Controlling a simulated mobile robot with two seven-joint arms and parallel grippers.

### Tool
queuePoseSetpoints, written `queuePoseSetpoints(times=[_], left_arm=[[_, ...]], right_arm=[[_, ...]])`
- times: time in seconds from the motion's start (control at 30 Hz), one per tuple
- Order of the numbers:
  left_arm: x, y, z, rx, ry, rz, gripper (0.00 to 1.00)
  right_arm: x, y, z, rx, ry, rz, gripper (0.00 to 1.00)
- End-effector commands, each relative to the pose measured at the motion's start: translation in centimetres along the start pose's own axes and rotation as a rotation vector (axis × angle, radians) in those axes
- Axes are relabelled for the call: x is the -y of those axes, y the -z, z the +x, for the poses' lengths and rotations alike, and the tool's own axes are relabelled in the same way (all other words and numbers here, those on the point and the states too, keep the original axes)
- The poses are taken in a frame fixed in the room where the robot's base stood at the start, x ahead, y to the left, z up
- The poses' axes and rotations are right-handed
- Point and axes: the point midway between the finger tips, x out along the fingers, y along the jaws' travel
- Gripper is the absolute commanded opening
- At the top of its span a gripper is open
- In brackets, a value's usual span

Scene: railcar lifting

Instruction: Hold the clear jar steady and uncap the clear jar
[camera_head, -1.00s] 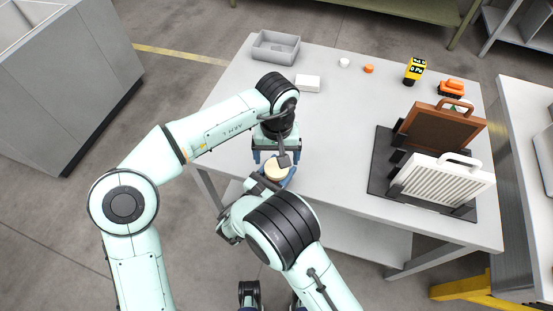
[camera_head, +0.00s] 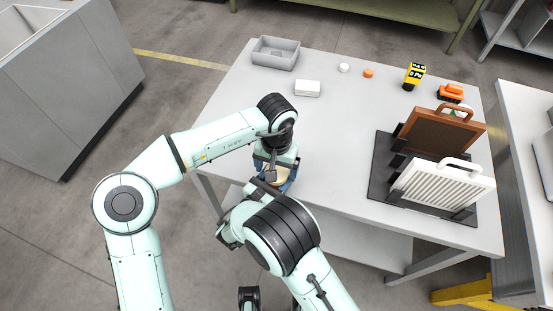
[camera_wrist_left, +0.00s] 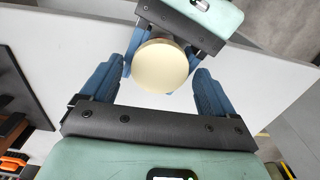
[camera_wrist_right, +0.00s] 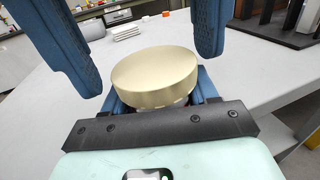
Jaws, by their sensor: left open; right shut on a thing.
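The clear jar shows its pale gold round lid (camera_wrist_right: 156,78) on top in the right wrist view; it also shows in the left wrist view (camera_wrist_left: 160,66). A strip of the jar's clear body (camera_wrist_right: 172,106) shows under the lid; the rest is hidden. My right gripper (camera_wrist_right: 162,100) is shut on the clear jar just below the lid. My left gripper (camera_wrist_left: 157,74) is open, its blue fingers on either side of the lid, apart from it. In the head view my left gripper (camera_head: 276,176) hangs above the jar and hides most of the lid.
The jar is at the front edge of the grey table (camera_head: 330,150). Behind are a grey bin (camera_head: 275,53), a white box (camera_head: 307,88) and small caps (camera_head: 368,73). A dark rack (camera_head: 380,175) with brown and white panels stands right. The table's middle is clear.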

Motion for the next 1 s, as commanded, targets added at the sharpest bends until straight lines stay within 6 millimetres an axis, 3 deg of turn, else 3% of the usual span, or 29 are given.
queuePoseSetpoints(times=[0.33, 0.37, 0.5, 0.53, 1.0], left_arm=[[0.02, -0.01, 0.54, 0.0, 0.0, 0.0, 0.88], [0.02, -0.01, 0.53, 0.0, 0.0, 0.0, 0.82], [0.01, -0.01, 0.52, 0.0, 0.0, 0.0, 0.36], [0.01, 0.0, 0.52, 0.0, 0.0, 0.0, 0.31], [0.0, 0.01, 0.48, -0.001, 0.0, -0.294, 0.31]], right_arm=[[0.0, 0.0, 0.0, 0.0, 0.0, 0.0, 0.0], [0.0, 0.0, 0.0, 0.0, 0.0, 0.0, 0.0], [0.0, 0.0, 0.0, 0.0, 0.0, 0.0, 0.0], [0.0, 0.0, 0.0, 0.0, 0.0, 0.0, 0.0], [0.01, 0.0, 0.01, 0.0, 0.0, 0.0, 0.0]])
